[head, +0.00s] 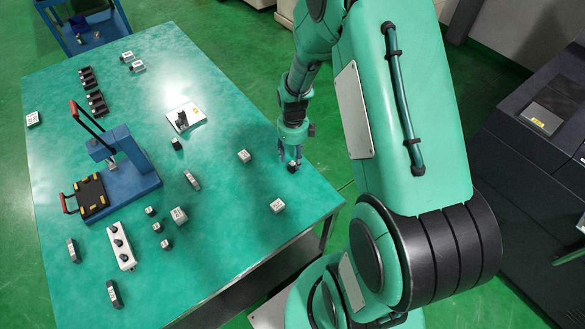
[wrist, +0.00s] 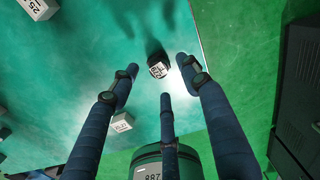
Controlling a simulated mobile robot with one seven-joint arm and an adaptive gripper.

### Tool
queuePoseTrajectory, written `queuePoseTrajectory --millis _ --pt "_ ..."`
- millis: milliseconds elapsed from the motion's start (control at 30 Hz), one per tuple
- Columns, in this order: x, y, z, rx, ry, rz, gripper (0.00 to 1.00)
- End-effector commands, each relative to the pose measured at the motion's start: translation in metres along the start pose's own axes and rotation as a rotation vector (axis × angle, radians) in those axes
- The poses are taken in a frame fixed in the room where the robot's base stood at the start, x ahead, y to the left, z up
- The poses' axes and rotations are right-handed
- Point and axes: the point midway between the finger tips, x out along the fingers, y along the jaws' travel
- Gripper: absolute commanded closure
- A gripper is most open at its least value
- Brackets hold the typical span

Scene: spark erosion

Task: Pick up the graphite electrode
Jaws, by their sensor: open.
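A small dark block with a white, marked face, which looks like the graphite electrode (wrist: 157,70), is on the teal table near its right edge. In the head view the dark block (head: 292,168) is just below my gripper (head: 290,155). In the wrist view the fingers of my gripper (wrist: 158,68) are spread apart, with the block in the gap between the tips. I see no finger closed on it. Whether the tips are level with the block or above it I cannot tell. A similar dark block (head: 176,144) stands farther left on the table.
Light marked blocks (head: 244,156) and (head: 278,205) stand nearby on the table (head: 225,95). A blue press with a red-handled lever (head: 125,155) is at the left. A white plate with a dark piece (head: 187,117) is behind. The table's right edge is close to my gripper.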

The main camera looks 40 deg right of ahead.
Motion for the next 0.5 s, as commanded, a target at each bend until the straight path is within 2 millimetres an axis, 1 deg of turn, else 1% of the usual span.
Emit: queuePoseTrajectory --millis 367,500 --pt "0.002 0.0 0.0 0.0 0.0 0.0 0.53" --pt "0.011 0.0 0.0 0.0 0.001 0.0 0.53"
